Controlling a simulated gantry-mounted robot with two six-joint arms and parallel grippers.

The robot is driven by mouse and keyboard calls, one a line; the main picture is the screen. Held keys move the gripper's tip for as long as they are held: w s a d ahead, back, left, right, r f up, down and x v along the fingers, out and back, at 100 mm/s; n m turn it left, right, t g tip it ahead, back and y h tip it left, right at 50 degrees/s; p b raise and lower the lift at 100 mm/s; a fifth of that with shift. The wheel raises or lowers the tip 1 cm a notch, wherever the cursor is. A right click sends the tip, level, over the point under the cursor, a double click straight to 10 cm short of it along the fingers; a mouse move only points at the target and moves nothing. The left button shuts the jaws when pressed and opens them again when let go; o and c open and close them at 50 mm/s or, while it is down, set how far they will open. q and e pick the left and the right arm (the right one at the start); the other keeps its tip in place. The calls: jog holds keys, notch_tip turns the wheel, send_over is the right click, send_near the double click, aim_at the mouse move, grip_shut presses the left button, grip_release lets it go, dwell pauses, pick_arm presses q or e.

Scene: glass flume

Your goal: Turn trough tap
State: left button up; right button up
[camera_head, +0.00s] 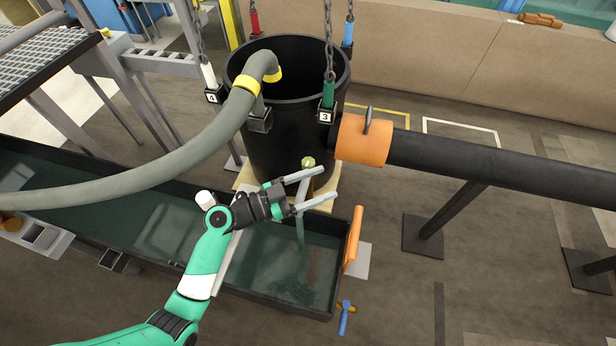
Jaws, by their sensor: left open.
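My left gripper (330,184) is open. Its two pale fingers reach right, over the trough's right end and in front of the black drum's base. A small yellow-green round knob (308,162), which looks like part of a tap, shows low on the drum's front, just behind the upper finger. A brownish part shows between the fingers below the knob; I cannot tell whether the fingers touch it. A pale stream (300,232) drops below the gripper into the trough (338,262), which holds dark green water. My right gripper is not in view.
The black drum (290,130) hangs on chains, with a grey hose (190,152) entering its top. An orange collar (362,140) joins it to a black pipe (480,160). A blue-handled fitting (344,318) lies below.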

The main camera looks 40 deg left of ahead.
aim_at(303, 167)
pick_arm(q)
jog(key=s+a+f+n+t+y+b, duration=0.1)
jog(key=s+a+f+n+y+b, duration=0.3)
jog(key=a+f, duration=0.5)
jog(key=shift+y, duration=0.4)
jog(key=w, duration=0.3)
jog(key=w+r, duration=0.1)
jog(key=w, duration=0.3)
jog(key=w+r, duration=0.1)
jog(key=w, duration=0.2)
jog(key=shift+w+a+r, duration=0.1)
jog(key=shift+w+a, duration=0.1)
jog(key=shift+w, duration=0.2)
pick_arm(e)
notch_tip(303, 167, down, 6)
pick_arm(q)
jog(key=shift+c, duration=0.3)
grip_shut()
